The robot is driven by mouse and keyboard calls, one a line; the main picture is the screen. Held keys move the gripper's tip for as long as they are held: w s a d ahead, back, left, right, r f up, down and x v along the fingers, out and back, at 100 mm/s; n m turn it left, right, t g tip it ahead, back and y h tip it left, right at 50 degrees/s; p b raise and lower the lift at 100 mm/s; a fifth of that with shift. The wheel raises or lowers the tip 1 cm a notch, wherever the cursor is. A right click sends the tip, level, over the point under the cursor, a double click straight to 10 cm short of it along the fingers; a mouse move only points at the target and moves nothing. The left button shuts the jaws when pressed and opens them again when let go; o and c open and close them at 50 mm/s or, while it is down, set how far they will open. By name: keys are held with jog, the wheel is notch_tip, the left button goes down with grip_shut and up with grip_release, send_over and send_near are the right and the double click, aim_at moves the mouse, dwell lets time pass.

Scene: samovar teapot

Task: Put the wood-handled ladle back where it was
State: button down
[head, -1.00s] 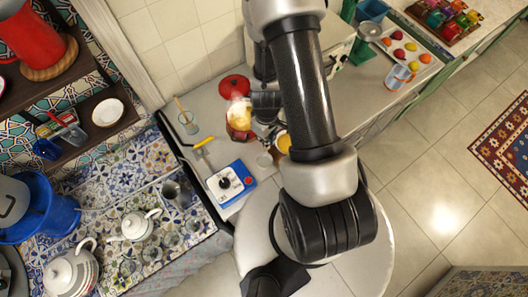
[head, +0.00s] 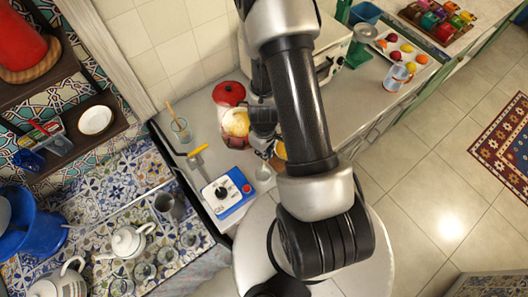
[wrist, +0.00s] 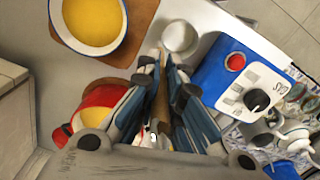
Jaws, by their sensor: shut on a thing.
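My gripper (wrist: 160,65) is shut on a brown wooden handle (wrist: 161,103), seen between the fingers in the wrist view. I take this as the wood-handled ladle; its bowl end is hidden. In the head view the gripper (head: 262,122) is beside a red pot (head: 236,124) with yellow food, mostly hidden by my arm. The pot also shows in the wrist view (wrist: 97,97), left of the fingers. A bowl (wrist: 90,22) of yellow liquid stands on a wooden board, beyond the fingertips.
A blue and white box (head: 228,192) with a knob, a small glass (head: 263,172), a glass (head: 181,131) holding a wooden stick and a yellow-handled tool (head: 198,150) crowd the counter. A thin grey rod (head: 122,207) crosses the tiles beside a blue bucket (head: 35,225).

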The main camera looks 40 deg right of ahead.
jog(key=shift+f, duration=0.2)
jog(key=c, duration=1.8)
grip_release()
jog(key=shift+r, duration=0.1)
jog(key=shift+o, duration=0.2)
notch_tip(320, 180, up, 12)
jog(key=p, duration=1.1)
jog(key=shift+a+r, duration=0.1)
jog(key=shift+r, duration=0.1)
jog(key=w+a+r+t, duration=0.1)
jog(key=w+a+r, duration=0.15)
jog(key=r, duration=0.75)
jog(key=w+a+r+t, duration=0.1)
jog(key=a+r, duration=0.3)
jog(key=r, duration=0.7)
jog(key=s+a+r+m+t, duration=0.2)
jog(key=s+a+r+m, duration=0.1)
jog(key=s+r, duration=1)
notch_tip(320, 180, up, 4)
jog(key=shift+a, duration=0.6)
jog(key=shift+f, duration=0.15)
